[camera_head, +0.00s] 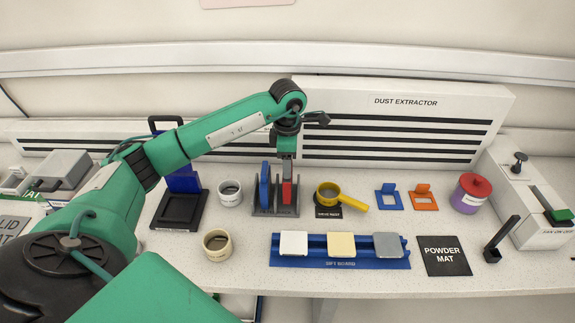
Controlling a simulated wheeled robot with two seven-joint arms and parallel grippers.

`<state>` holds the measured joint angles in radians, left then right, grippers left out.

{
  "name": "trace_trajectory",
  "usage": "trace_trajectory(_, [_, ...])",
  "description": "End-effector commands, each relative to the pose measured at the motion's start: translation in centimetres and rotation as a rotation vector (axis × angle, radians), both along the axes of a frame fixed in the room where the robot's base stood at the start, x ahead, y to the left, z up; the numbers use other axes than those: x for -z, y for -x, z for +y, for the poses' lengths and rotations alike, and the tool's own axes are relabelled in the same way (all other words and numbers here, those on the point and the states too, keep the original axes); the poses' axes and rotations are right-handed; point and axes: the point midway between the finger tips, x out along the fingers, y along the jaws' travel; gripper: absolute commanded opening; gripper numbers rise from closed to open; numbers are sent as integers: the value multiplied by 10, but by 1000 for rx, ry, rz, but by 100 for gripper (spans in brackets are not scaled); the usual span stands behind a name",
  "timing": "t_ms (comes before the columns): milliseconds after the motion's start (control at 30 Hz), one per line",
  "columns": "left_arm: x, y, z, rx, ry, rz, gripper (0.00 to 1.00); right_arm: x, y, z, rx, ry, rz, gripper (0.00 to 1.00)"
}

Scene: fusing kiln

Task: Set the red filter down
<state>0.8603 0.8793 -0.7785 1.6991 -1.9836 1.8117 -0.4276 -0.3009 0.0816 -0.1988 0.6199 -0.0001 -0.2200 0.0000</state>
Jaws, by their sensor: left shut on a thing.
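The red filter (287,193) stands upright in the right part of a grey rack (275,211). A blue filter (264,186) stands in the same rack just to its left. My left gripper (287,176) comes down from above and is shut on the top of the red filter. The filter's top is hidden by the jaws, and I cannot tell whether its lower edge rests fully on the rack's base. My right gripper is not in view.
A yellow sieve (343,199) on a black mat stands right of the rack, with a white ring-shaped cup (229,193) on the left. The blue sift board (340,263) with several tiles lies in front. The dust extractor (405,125) stands behind. The powder mat (444,256) is bare.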

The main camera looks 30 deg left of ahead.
Motion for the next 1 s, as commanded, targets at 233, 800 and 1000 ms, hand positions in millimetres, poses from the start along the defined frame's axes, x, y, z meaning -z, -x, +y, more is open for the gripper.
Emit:
trace_trajectory(233, [24, 0, 0, 1, 1, 0, 19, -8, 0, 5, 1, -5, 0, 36])
trace_trajectory(800, [27, 0, 0, 1, 1, 1, 76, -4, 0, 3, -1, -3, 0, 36])
trace_trajectory(1000, [24, 0, 0, 1, 1, 1, 76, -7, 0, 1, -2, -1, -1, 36])
